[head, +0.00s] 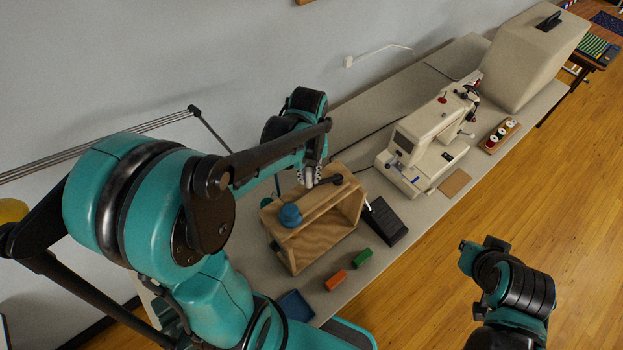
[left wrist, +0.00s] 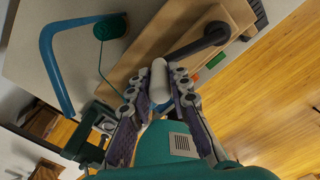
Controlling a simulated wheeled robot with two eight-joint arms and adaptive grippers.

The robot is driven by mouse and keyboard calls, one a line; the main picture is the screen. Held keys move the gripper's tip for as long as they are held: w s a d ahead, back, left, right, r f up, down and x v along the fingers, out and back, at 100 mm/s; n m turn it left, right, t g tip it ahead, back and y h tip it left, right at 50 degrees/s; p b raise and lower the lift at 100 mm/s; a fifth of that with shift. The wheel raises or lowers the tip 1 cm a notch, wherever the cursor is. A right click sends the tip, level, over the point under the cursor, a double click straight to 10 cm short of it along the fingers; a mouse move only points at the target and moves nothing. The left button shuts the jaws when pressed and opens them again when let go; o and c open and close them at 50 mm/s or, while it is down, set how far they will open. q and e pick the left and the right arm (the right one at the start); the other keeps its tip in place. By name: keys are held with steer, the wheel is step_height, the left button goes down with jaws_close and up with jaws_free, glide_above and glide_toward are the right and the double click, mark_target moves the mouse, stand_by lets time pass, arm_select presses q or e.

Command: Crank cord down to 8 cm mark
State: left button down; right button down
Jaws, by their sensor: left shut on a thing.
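A wooden box frame (head: 309,240) stands on the table and also fills the upper middle of the left wrist view (left wrist: 150,55). A dark crank arm (left wrist: 203,40) with a pale round handle (left wrist: 159,82) is mounted on it. My left gripper (head: 311,178) is at the top back of the frame. In the left wrist view its fingers (left wrist: 158,90) are closed around the pale handle. A teal cord (left wrist: 104,62) runs from a teal coil (left wrist: 110,28) beside the frame. No 8 cm mark can be read. My right gripper (head: 482,247) is away over the floor side; its jaws are unclear.
A blue dome (head: 290,215) sits on the frame. A black pedal (head: 385,222), green block (head: 362,256), orange block (head: 335,280) and blue tray (head: 295,306) lie nearby. A sewing machine (head: 425,140) stands farther along the table. Wooden floor (head: 425,290) is open at right.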

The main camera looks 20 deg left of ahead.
arm_select(q)
steer(key=shift+w+a+m, duration=0.15)
steer(key=shift+m, duration=0.15)
steer(key=c, duration=1.4)
jaws_free()
step_height(320, 180, up, 12)
